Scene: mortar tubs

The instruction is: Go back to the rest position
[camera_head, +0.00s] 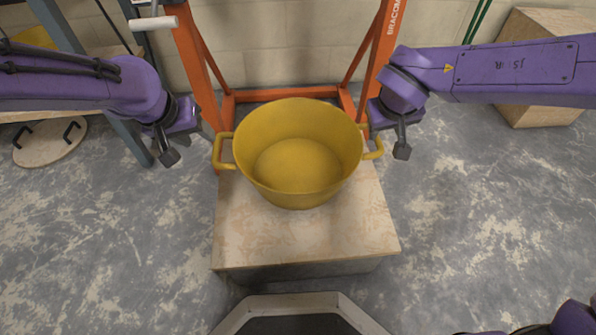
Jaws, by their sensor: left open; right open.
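A yellow tub (297,165) with a handle on each side stands upright on a wooden box (305,238) in the middle of the head view. It looks empty. My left gripper (190,146) is open and empty, to the left of the tub's left handle (222,151) and apart from it. My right gripper (393,138) is open and empty, close to the right of the tub's right handle (373,142). Neither gripper holds the tub.
An orange metal frame (203,75) stands behind the box against a block wall. A round wooden lid (48,142) with black handles is at the far left. Another wooden box (542,70) is at the back right. The grey floor (480,225) is clear at the right.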

